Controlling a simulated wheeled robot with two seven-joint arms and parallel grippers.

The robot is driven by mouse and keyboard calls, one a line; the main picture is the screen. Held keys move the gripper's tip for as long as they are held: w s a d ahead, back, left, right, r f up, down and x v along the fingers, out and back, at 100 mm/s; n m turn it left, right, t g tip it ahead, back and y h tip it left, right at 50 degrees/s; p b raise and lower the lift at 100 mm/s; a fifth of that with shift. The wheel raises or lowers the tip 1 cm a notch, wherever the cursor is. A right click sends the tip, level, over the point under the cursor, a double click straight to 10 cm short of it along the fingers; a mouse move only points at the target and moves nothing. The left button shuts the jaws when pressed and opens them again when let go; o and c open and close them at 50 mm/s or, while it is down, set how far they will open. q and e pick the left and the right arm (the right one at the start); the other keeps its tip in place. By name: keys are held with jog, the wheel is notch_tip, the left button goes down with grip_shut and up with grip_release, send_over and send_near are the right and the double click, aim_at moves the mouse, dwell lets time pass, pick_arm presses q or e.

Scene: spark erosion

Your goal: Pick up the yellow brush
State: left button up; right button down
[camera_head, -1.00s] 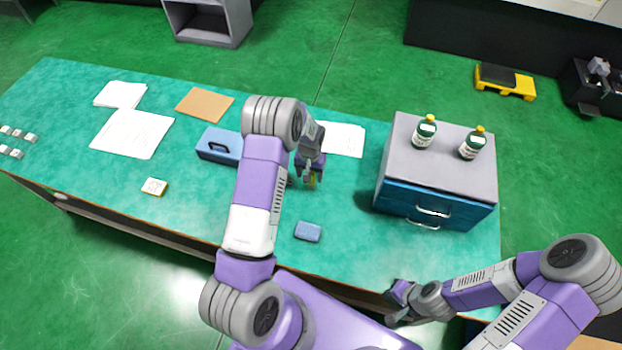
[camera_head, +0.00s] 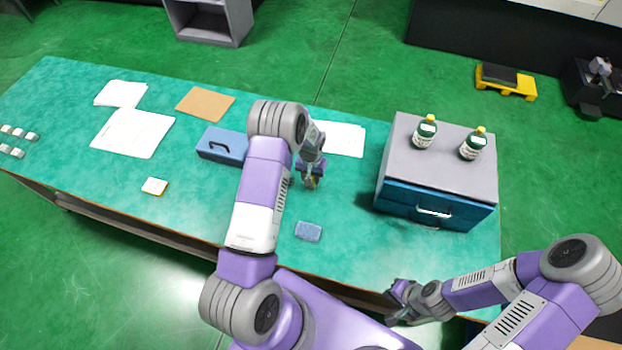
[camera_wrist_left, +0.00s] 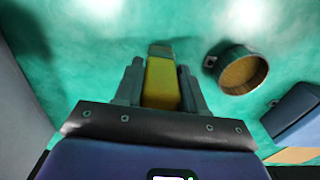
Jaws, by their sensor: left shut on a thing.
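The yellow brush (camera_wrist_left: 161,84) is between the two fingers of my left gripper (camera_wrist_left: 160,88) in the left wrist view, with a grey end showing beyond the fingertips. My left gripper is shut on it. In the head view my left gripper (camera_head: 311,182) is over the middle of the green table, and only a little yellow shows there. I cannot tell from these views whether the brush touches the table. My right gripper (camera_head: 397,304) is at the table's front edge, far from the brush; its finger opening is unclear.
A round container with a brown inside (camera_wrist_left: 242,73) stands close beside the left gripper. A blue toolbox (camera_head: 222,146) is to its left, a blue sponge-like block (camera_head: 308,231) nearer. A drawer cabinet (camera_head: 440,165) with two bottles (camera_head: 425,132) stands right. The front right tabletop is clear.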

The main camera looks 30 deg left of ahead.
pick_arm(q)
notch_tip(320, 180, up, 10)
dwell(0.5)
jog(key=shift+f, duration=0.1)
